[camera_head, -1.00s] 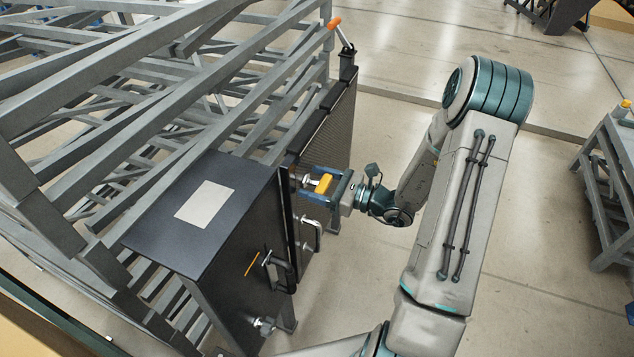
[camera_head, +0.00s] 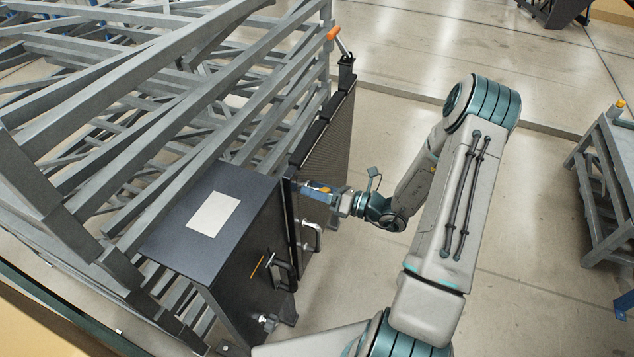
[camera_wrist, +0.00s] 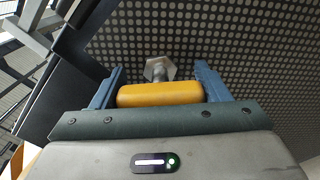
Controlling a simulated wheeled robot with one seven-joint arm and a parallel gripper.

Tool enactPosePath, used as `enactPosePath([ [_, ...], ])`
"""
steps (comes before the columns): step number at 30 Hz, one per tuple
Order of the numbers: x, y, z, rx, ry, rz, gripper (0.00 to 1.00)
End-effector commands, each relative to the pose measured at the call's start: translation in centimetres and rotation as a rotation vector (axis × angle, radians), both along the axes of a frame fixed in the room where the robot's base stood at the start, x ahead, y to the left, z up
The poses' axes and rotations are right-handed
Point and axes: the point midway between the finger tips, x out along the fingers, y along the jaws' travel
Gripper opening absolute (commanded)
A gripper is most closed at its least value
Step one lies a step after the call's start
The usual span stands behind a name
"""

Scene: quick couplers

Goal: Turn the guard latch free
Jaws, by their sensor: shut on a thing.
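The guard latch is a yellow bar handle (camera_wrist: 160,94) on a metal hex-shaped stem, set on the perforated dark guard panel (camera_wrist: 215,30). In the head view only a small bit of the yellow handle (camera_head: 325,189) shows; my fingers cover most of it. My gripper (camera_head: 312,188) is at the panel's near edge, beside the dark box. In the wrist view my gripper (camera_wrist: 158,78) has its blue fingers at the two ends of the yellow bar, shut on it. The bar lies level between the fingers.
A dark box with a pale label (camera_head: 213,215) stands left of my gripper, with a door handle (camera_head: 279,270) on its front. A silver handle (camera_head: 312,237) is just below my gripper. An orange-tipped lever (camera_head: 337,38) stands behind.

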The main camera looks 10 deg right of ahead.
Motion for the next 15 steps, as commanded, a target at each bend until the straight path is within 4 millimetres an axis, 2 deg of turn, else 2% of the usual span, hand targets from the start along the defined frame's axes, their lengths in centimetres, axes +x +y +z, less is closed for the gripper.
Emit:
enactPosePath([
  [15, 0.06, -0.11, 0.21, 0.289, 0.397, -0.003, 0.46],
])
